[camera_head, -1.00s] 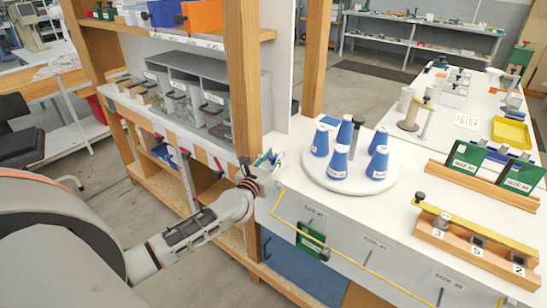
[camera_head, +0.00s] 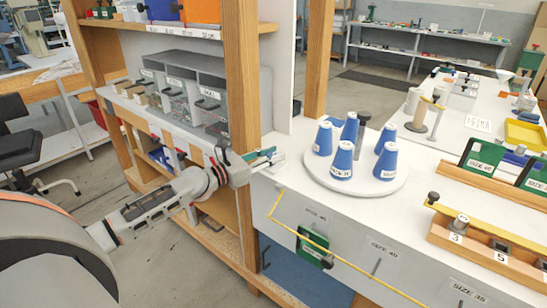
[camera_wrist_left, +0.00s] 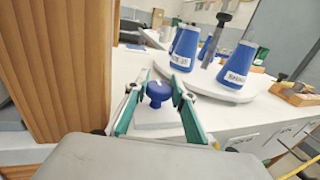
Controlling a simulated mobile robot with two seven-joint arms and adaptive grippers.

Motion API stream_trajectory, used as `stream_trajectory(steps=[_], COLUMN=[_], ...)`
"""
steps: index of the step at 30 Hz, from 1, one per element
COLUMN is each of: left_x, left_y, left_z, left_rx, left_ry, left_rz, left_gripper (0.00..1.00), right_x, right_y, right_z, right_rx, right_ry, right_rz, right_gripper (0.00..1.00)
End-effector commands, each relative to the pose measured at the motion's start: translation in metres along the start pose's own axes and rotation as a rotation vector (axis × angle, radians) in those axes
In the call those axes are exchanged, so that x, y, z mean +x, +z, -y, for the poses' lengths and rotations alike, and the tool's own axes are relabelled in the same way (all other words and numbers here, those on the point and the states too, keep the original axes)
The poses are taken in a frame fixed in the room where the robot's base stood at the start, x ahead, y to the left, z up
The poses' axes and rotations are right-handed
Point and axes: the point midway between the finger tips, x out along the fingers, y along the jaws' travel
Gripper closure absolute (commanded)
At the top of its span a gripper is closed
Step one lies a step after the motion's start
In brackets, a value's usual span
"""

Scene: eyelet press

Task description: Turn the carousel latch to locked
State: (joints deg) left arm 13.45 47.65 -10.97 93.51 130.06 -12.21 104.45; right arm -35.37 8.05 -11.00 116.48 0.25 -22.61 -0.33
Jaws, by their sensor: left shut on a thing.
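The carousel (camera_head: 318,178) is a white round plate near the left end of the white bench, with several blue cones (camera_head: 341,160) standing upright on it. It also shows in the left wrist view (camera_wrist_left: 205,83). The latch is a blue round knob (camera_wrist_left: 158,92) on a white base (camera_wrist_left: 155,118), just in front of the carousel. My left gripper (camera_wrist_left: 159,93) has teal-padded fingers on both sides of the knob and is shut on it. In the head view my left gripper (camera_head: 272,156) is at the bench's left edge and hides the knob. My right gripper is not in view.
A wooden post (camera_head: 241,90) stands close beside my left gripper, with shelves and grey bins (camera_head: 205,95) behind it. A yellow rod (camera_head: 300,232) runs along the bench front. Wooden racks with green plates (camera_head: 481,160) are at the right.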

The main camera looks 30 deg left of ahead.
Motion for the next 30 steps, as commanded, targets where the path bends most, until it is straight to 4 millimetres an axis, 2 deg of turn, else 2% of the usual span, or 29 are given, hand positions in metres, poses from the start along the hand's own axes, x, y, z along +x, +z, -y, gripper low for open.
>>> stream_trajectory(steps=[9, 10, 12, 23, 26, 30], left_x=[0.0, 0.0, 0.0, 0.0, 0.0, 0.0], left_y=[0.002, 0.002, 0.002, 0.003, 0.009, 0.028], left_z=[0.0, 0.0, 0.0, 0.0, -0.001, -0.001], left_rx=[0.001, 0.001, 0.001, 0.001, 0.005, 0.008], left_ry=[-0.001, -0.001, 0.0, 0.0, -0.001, -0.002], left_rz=[0.002, 0.002, 0.002, 0.001, 0.0, 0.001], left_gripper=[0.97, 0.7, 0.58, 0.58, 0.58, 0.58], right_x=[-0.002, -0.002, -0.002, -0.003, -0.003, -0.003], right_y=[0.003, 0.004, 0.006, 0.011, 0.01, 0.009], right_z=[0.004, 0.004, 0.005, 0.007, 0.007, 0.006], right_rx=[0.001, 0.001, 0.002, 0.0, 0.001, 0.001], right_ry=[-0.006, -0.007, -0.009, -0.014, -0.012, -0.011], right_rz=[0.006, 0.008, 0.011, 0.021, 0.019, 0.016], right_gripper=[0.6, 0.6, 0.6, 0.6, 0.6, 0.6])
